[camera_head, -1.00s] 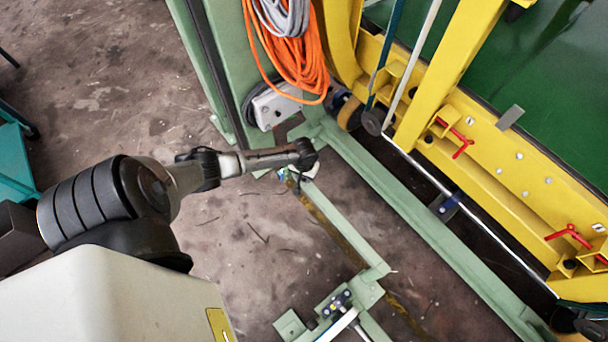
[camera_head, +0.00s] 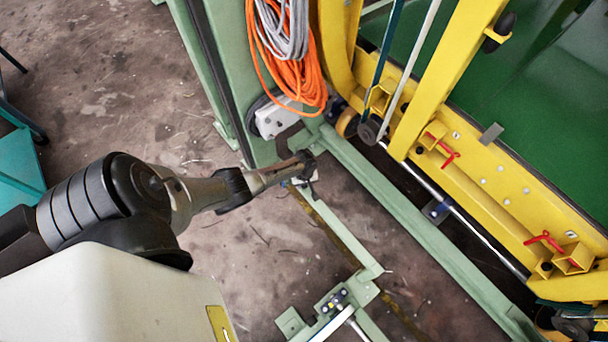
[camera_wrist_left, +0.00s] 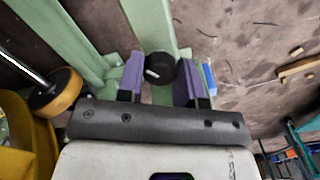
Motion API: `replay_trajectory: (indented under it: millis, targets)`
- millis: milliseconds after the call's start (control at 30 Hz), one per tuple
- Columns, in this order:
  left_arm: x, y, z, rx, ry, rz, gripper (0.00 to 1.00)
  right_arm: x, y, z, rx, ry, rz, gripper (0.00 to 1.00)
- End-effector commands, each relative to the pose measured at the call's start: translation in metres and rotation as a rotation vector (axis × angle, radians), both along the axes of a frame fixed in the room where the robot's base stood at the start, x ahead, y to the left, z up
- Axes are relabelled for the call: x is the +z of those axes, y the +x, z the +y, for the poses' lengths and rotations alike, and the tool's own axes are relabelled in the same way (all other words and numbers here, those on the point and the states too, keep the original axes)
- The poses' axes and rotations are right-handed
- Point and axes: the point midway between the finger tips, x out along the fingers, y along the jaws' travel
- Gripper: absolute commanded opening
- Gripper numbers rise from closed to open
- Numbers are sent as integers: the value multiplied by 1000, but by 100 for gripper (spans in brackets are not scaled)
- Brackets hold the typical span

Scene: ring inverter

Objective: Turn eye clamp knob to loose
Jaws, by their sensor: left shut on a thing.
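My left gripper (camera_head: 304,166) reaches in from the left to the foot of the green post. In the left wrist view its two purple-padded fingers (camera_wrist_left: 160,78) stand on either side of a small round black knob (camera_wrist_left: 160,68), and they are shut on it. The knob sits in front of a pale green beam and has a small white mark. In the head view the knob is mostly hidden by the gripper, so its turning angle cannot be told. My right gripper is not in view.
A yellow frame (camera_head: 430,85) with red handles (camera_head: 545,240) stands to the right. An orange cable (camera_head: 300,82) hangs on the green post (camera_head: 222,70) just above the gripper. A green floor beam (camera_head: 335,228) runs below it. Open concrete floor (camera_head: 110,80) lies to the left.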

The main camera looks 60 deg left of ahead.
Motion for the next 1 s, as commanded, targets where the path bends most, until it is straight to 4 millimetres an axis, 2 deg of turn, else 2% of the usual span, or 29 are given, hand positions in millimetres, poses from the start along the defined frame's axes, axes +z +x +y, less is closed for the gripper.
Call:
replay_trajectory:
  millis: [100, 400, 1000]
  targets:
    - [3, 0, -1, 114, -2, 1, 10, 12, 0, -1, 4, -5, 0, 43]
    - [2, 1, -1, 399, -3, 1, 10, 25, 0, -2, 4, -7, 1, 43]
    - [1, 1, 0, 967, 0, 1, 10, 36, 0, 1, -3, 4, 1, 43]
